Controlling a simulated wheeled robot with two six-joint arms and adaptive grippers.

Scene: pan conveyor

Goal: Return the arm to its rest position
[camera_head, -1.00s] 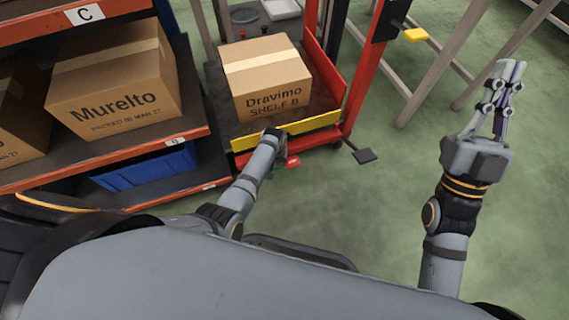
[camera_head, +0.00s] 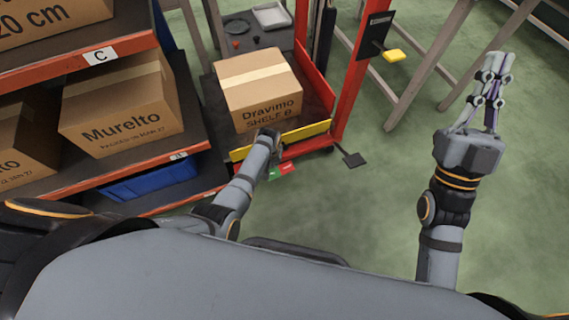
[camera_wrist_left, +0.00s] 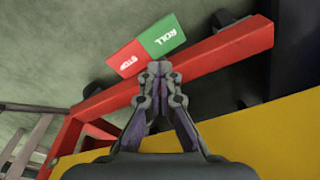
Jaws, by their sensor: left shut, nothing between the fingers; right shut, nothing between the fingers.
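My left arm reaches forward to the front of the red lift cart. Its wrist end (camera_head: 268,138) stands by the cart's yellow front bar (camera_head: 308,132) in the head view, with the fingers hidden. In the left wrist view the left gripper (camera_wrist_left: 159,68) is shut and empty. Its fingertips point toward a green ROLL pad (camera_wrist_left: 161,36) and a red STOP pad (camera_wrist_left: 126,58); whether they touch cannot be told. My right gripper (camera_head: 497,62) is shut and empty, raised over open floor at the right.
A Dravimo carton (camera_head: 262,92) sits on the cart. At the left a shelf rack holds a Murelto carton (camera_head: 122,115) and a blue bin (camera_head: 150,182) below. A black pedal (camera_head: 355,159) lies right of the cart.

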